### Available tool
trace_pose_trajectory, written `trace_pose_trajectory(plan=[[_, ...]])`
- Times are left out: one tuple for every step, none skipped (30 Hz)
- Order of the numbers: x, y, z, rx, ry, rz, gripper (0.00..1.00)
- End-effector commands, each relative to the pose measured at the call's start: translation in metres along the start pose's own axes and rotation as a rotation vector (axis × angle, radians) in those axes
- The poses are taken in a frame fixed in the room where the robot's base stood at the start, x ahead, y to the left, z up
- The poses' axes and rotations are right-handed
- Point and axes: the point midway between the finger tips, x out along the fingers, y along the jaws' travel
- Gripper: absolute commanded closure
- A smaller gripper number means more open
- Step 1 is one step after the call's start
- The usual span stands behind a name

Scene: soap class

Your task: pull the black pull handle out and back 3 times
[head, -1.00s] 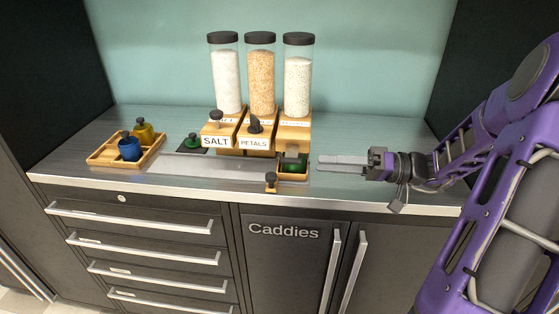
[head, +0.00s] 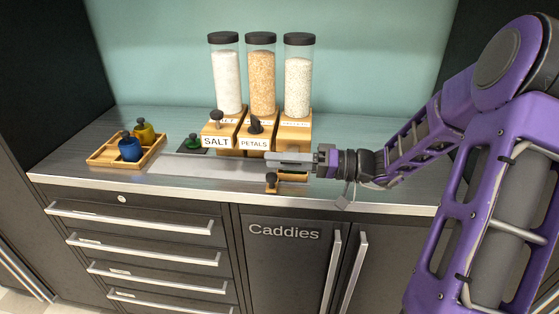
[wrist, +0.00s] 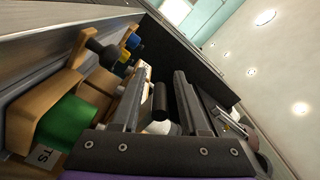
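Three clear dispensers with black lids stand on wooden bases at the back of the counter: the salt one (head: 226,75), the petals one (head: 261,75) and a right-hand one (head: 298,75). My gripper (head: 272,158) points left, low in front of the petals and right-hand bases. In the wrist view its two fingers are apart, with a black cylinder-shaped piece (wrist: 160,100) showing between them. I cannot tell which dispenser this piece belongs to, or whether the fingers touch it.
A wooden caddy (head: 293,187) sits below my gripper near the front edge; its green contents (wrist: 65,128) show in the wrist view. A wooden tray (head: 108,160) with blue and yellow soaps is at left. A green soap (head: 193,142) sits left of the dispensers. A metal strip (head: 200,168) runs along the counter.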

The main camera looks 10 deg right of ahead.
Motion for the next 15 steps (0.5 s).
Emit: trace_pose_trajectory(plan=[[-0.0001,0.0000,0.0000,0.000,0.000,0.000,0.67],[-0.0002,0.0000,0.0000,0.000,0.000,0.000,0.73],[-0.0002,0.0000,0.0000,0.000,0.000,0.000,0.80],[-0.0002,0.0000,0.0000,0.000,0.000,0.000,0.85],[-0.0003,0.0000,-0.0001,0.000,0.000,0.000,0.91],[-0.0003,-0.0001,-0.0001,0.000,0.000,-0.001,0.98],[-0.0002,-0.0002,-0.0002,0.000,0.000,-0.001,1.00],[-0.0002,-0.0003,-0.0002,0.000,0.000,-0.001,1.00],[-0.0002,-0.0005,-0.0003,-0.001,0.000,-0.001,1.00],[-0.0002,-0.0006,-0.0004,-0.001,0.000,-0.002,1.00],[-0.0002,-0.0006,-0.0004,-0.001,0.000,-0.002,1.00],[-0.0002,-0.0008,-0.0005,-0.001,0.000,-0.002,1.00],[-0.0002,-0.0009,-0.0006,-0.001,0.000,-0.002,1.00],[-0.0002,-0.0009,-0.0006,-0.001,0.000,-0.002,1.00],[-0.0002,-0.0011,-0.0007,-0.002,0.000,-0.002,1.00]])
